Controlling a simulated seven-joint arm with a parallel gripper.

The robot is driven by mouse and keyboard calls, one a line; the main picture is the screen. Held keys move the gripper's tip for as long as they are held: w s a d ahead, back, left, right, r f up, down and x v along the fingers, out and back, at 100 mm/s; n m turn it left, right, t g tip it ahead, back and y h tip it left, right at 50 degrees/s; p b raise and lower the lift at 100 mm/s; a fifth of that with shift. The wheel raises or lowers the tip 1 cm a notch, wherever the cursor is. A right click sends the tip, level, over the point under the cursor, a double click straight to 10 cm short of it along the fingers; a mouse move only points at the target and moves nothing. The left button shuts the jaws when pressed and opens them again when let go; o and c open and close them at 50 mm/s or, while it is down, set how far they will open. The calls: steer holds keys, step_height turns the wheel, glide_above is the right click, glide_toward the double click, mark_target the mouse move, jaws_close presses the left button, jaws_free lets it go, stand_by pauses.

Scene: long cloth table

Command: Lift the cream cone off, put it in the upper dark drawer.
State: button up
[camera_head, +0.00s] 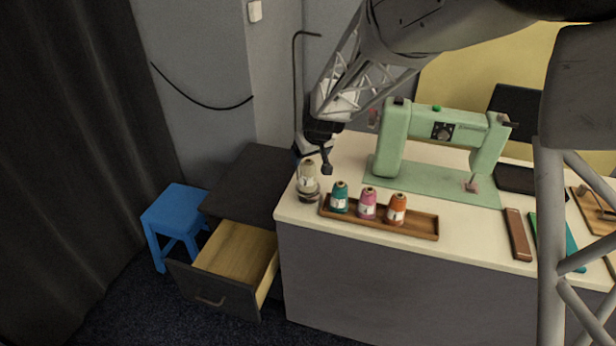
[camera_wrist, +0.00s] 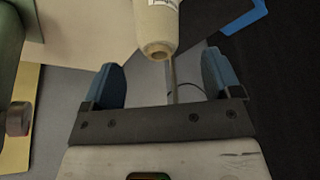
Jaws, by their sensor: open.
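The cream cone (camera_head: 307,174) stands upright at the left end of the table, on a small clear or silvery base that I cannot make out well. In the wrist view the cone (camera_wrist: 157,28) shows its narrow end with a hole, just beyond the fingertips. My gripper (camera_head: 313,158) is open and empty, close by the cone's top. Its two blue fingers also show apart in the wrist view (camera_wrist: 160,76), with the cone not between them. The upper drawer (camera_head: 238,254) of the dark cabinet (camera_head: 256,185) is pulled out, and its visible wooden inside is empty.
A wooden tray (camera_head: 420,231) beside the cone holds teal, pink and orange spools. A green sewing machine (camera_head: 391,145) stands behind. A thin rod rises behind the cone, with a blue stool (camera_head: 175,212) left of the cabinet. The space above the drawer is clear.

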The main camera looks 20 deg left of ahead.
mark_target(307, 166)
steer(key=shift+w+a+f, duration=0.15)
steer(key=shift+f, duration=0.5)
steer(key=shift+x, duration=2.55)
steer(key=shift+f, duration=0.1)
steer(key=shift+c, duration=0.2)
steer(key=c, duration=1.1)
steer(key=shift+o, duration=0.2)
